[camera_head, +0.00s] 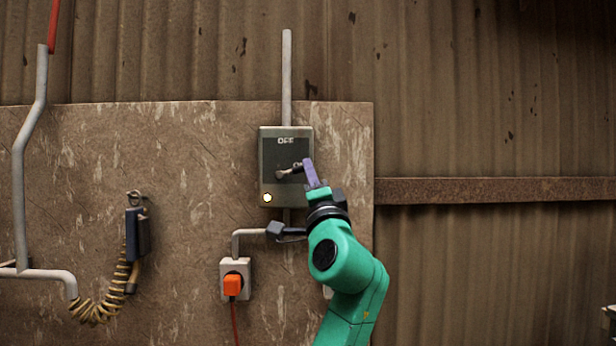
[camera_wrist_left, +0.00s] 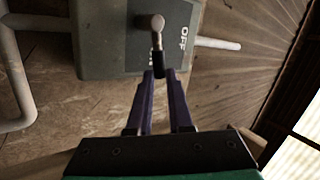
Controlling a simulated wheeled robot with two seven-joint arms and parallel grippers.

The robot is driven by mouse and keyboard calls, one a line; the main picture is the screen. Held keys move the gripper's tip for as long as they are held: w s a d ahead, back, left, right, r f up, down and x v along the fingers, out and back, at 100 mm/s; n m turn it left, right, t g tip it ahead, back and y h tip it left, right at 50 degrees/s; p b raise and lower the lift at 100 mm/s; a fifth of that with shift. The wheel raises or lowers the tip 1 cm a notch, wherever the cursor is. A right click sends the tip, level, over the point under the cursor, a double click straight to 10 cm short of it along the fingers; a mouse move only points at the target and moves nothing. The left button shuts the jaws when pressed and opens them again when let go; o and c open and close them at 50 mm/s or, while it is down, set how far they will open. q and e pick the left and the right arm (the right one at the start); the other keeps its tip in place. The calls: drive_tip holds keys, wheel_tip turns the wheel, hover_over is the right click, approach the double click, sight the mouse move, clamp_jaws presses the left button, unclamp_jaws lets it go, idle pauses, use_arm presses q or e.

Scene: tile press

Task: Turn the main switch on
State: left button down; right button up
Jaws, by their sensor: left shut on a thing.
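The main switch is a grey-green box (camera_head: 268,160) on a wall panel, with the word OFF at its top and a lit pale lamp (camera_head: 267,198) at its lower left. Its lever (camera_head: 287,172) points right and slightly up from the pivot. In the left wrist view the box (camera_wrist_left: 110,40) fills the top, and the lever's dark grip (camera_wrist_left: 158,63) lies between my purple fingertips. My left gripper (camera_head: 307,166) is shut on the lever, coming from the lower right; it also shows in the left wrist view (camera_wrist_left: 160,75). My right gripper is out of view.
Below the box are a socket with an orange plug (camera_head: 233,285) and a dark fitting on a pipe (camera_head: 245,233). A dark handset (camera_head: 137,235) with a coiled cord hangs at the left. A rusty beam (camera_head: 490,190) crosses the corrugated wall at right.

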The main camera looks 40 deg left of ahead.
use_arm(q)
drive_tip(key=shift+f+m+t+h, duration=0.25)
drive_tip(key=shift+m+t+h, duration=0.25)
drive_tip(key=shift+m, duration=0.5)
drive_tip(key=shift+f+m+t+h, duration=0.3)
drive_tip(key=shift+m+t+h, duration=0.2)
drive_tip(key=shift+m, duration=0.5)
drive_tip(key=shift+f+m+t+h, duration=0.25)
drive_tip(key=shift+m+t+h, duration=0.25)
drive_tip(key=shift+m, duration=0.5)
drive_tip(key=shift+f, duration=0.1)
drive_tip(key=c, duration=0.8)
unclamp_jaws()
drive_tip(key=shift+c, duration=0.2)
drive_tip(key=b+v, duration=0.5)
drive_tip(key=v, duration=0.9)
drive_tip(key=shift+s, duration=0.3)
drive_tip(key=shift+f, duration=0.15)
